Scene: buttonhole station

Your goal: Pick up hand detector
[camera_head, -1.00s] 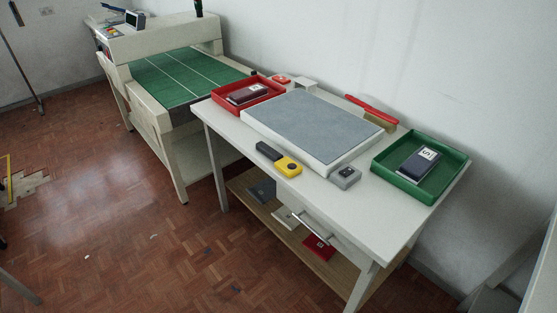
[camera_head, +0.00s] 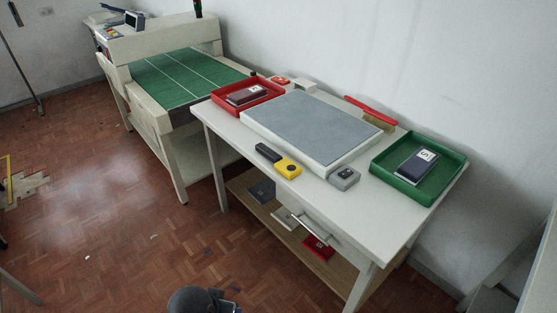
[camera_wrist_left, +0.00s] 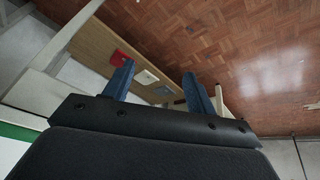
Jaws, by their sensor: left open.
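The hand detector appears to be the yellow and black device (camera_head: 288,167) lying flat near the front edge of the white table, its black handle pointing back left. My left gripper (camera_wrist_left: 160,82) is open and empty in the left wrist view, its two blue fingers spread. That view looks toward the table's lower shelf and the floor, and the detector does not show in it. In the head view a dark rounded part of my arm shows at the bottom edge, below and apart from the table. My right gripper is not in view.
The white table (camera_head: 385,225) also holds a grey pad (camera_head: 310,125), a small grey box (camera_head: 344,178), a red tray (camera_head: 222,97), a green tray (camera_head: 440,192) and a red-handled brush (camera_head: 370,108). A drawer handle (camera_head: 318,228) juts out in front. A green-belted machine (camera_head: 185,75) stands left.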

